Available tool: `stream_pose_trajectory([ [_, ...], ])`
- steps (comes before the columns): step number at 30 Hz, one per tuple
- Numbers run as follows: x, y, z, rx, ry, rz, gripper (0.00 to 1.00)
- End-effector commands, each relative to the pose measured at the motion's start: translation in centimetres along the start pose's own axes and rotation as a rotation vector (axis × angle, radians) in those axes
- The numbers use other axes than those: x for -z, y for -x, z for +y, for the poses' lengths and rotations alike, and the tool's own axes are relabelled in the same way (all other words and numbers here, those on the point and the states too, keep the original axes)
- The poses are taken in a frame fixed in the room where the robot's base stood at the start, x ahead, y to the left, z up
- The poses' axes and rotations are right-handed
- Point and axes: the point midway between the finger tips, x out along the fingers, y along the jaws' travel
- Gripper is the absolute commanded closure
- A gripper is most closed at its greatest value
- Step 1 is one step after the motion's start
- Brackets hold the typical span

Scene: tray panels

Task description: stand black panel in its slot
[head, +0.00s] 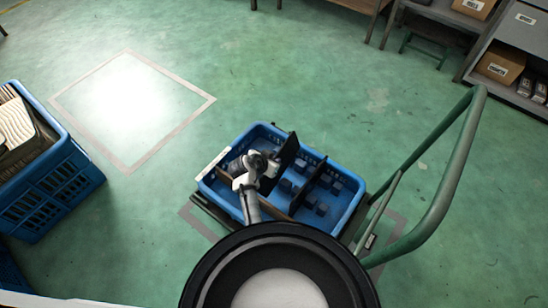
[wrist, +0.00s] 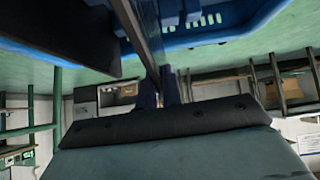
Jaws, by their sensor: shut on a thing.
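The black panel (head: 285,153) stands upright, slightly tilted, over the blue tray (head: 345,222) in the head view. My gripper (head: 270,170) is at its left side and shut on it. In the wrist view a thin panel edge (wrist: 143,30) runs between my fingertips (wrist: 160,88). The panel's lower edge and its slot are hidden, so I cannot tell whether it is seated.
Another dark divider (head: 309,188) stands to the right in the tray, and a brown panel (head: 224,180) is at its left. Several small dark blocks lie inside. A green cart handle (head: 440,190) rises at right; a blue crate (head: 50,190) stands at left.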

Motion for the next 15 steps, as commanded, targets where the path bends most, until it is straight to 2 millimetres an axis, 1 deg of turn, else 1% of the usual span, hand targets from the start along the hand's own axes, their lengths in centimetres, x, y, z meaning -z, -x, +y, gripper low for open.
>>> stream_pose_trajectory([
  [1, -1.8, -0.8, 0.4, -0.01, 0.016, -0.017, 1.0],
  [15, 0.3, 1.1, 0.5, -0.011, 0.014, -0.015, 1.0],
])
